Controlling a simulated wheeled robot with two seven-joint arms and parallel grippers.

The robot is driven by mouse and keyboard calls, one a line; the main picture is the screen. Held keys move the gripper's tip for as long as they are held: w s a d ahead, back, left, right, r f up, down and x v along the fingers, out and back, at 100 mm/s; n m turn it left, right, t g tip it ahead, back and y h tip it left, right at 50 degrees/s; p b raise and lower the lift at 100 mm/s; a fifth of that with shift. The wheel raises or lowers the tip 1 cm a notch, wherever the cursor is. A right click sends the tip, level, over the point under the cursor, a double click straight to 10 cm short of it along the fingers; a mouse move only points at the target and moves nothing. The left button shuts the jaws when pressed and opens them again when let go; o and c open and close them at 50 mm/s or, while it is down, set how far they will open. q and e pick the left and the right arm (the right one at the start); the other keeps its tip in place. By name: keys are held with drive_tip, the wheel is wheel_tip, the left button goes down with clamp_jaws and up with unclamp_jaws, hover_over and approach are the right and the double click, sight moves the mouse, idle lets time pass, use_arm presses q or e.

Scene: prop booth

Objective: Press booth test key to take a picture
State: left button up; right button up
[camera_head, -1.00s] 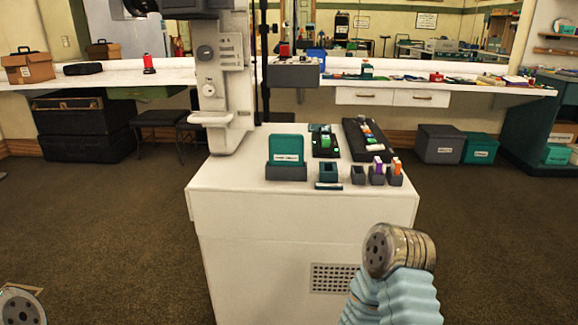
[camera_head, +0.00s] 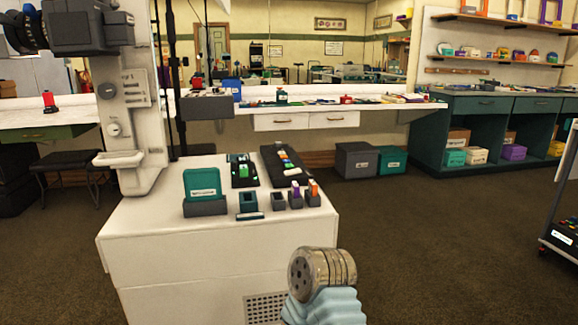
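The white booth cabinet (camera_head: 200,252) stands ahead, left of centre, with a pale upright column (camera_head: 135,120) and a dark camera-like head (camera_head: 88,25) on top. On the cabinet top are a black panel with green keys (camera_head: 243,170) and a longer black strip with coloured keys (camera_head: 286,165). I cannot tell which key is the test key. A metal joint and light-blue sleeve of my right arm show at the bottom centre, in front of the cabinet. Neither gripper is in view.
A teal labelled block (camera_head: 203,183) in a grey stand and several small holders share the cabinet top. A white counter (camera_head: 350,107) runs behind, with grey (camera_head: 356,160) and teal bins beneath. A dark cart (camera_head: 562,225) stands at right. Open carpet lies between.

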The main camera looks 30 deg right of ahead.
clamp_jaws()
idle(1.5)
